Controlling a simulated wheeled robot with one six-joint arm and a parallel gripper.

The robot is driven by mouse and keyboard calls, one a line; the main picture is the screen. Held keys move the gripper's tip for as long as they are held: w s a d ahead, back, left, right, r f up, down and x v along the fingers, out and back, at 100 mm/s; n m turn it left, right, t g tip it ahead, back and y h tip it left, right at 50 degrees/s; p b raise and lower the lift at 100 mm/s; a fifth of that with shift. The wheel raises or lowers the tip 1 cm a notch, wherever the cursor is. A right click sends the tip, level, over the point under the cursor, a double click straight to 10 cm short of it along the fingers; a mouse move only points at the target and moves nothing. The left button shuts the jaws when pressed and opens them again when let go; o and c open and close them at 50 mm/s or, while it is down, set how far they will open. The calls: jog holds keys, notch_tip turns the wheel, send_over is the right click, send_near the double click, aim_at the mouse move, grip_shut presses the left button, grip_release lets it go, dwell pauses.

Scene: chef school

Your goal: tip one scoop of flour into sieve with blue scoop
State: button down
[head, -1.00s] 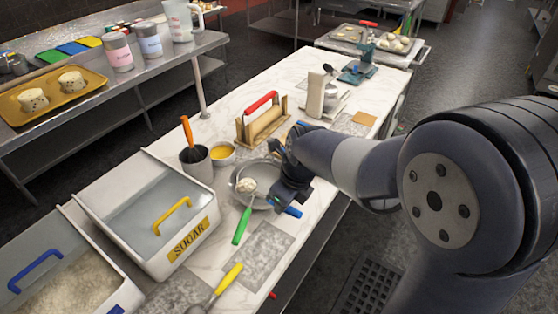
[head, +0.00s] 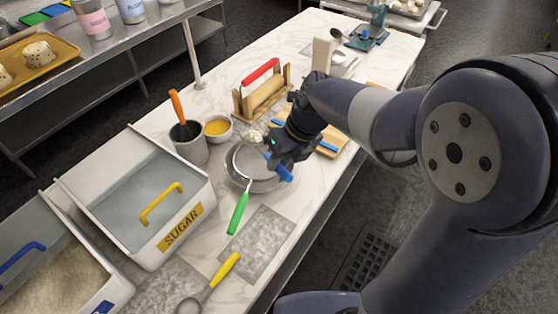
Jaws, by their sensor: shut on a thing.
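My gripper (head: 278,148) is shut on the blue scoop's handle (head: 281,170), at the right side of the sieve. The scoop's head (head: 252,138) shows just left of my gripper, at the sieve's far rim, with pale flour on it. My gripper hides part of the scoop, and its exact tilt cannot be told. The sieve (head: 240,166) is a round grey mesh with a green handle (head: 237,213) pointing to the front. No clear heap shows in the visible part of its mesh. The flour bin (head: 112,292) with a blue-handled lid stands at the lower left.
The sugar bin (head: 205,212) with a yellow-handled lid stands left of the sieve. A grey pot (head: 190,150) with an orange-handled tool and a bowl of yellow stuff (head: 217,128) are behind it. A yellow-handled scoop (head: 225,268) lies in front. A rolling-pin stand (head: 262,97) is behind.

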jog(key=g+y+b, duration=0.1)
jog(key=f+m+y+b, duration=0.1)
jog(key=b, duration=0.1)
jog(key=shift+w+d+f+g+y, duration=0.1)
jog(key=shift+d+g+y, duration=0.1)
jog(key=shift+g+y, duration=0.2)
jog(key=shift+p, duration=0.55)
jog(key=shift+d+f+y, duration=0.1)
jog(key=shift+y, duration=0.2)
jog(key=shift+w+d+f+m+g+y+p, duration=0.1)
jog(key=shift+f+m+g+y+p, duration=0.25)
jog(key=shift+y, duration=0.45)
jog(key=shift+w+d+f+m+g+y+p, duration=0.1)
jog(key=shift+f+m+g+y+p, duration=0.15)
jog(key=shift+g+y+p, duration=0.4)
jog(key=shift+f+m+g+y+p, duration=0.1)
jog(key=shift+f+m+y+p, duration=0.25)
jog(key=shift+y, duration=0.6)
jog(key=shift+r, duration=0.1)
